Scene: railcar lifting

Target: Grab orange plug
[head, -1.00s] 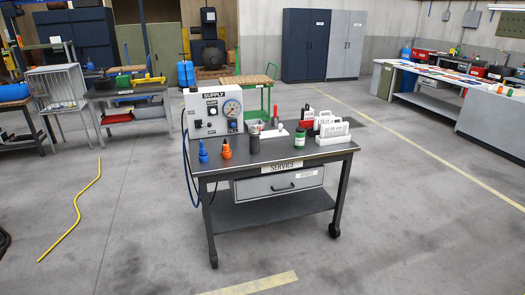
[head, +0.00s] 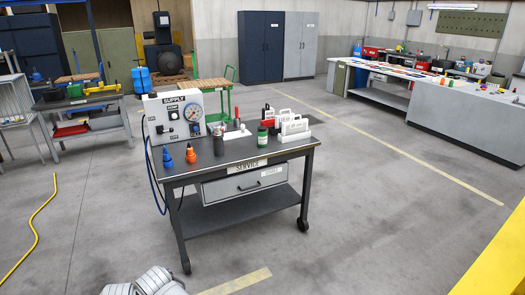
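The orange plug (head: 190,154) stands upright on the dark top of the service cart (head: 236,150), near its front left edge. A blue plug (head: 167,158) stands just left of it, apart from it. A dark cylinder (head: 218,143) stands to its right. Behind the plugs is the supply box (head: 177,116) with a gauge and knobs. Neither of my grippers shows fingers in this view. Nothing touches the orange plug.
A pale grey jointed part shows at the bottom edge. A yellow hose (head: 38,225) lies on the left floor. A yellow surface (head: 500,262) fills the lower right corner. Floor before the cart is mostly clear.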

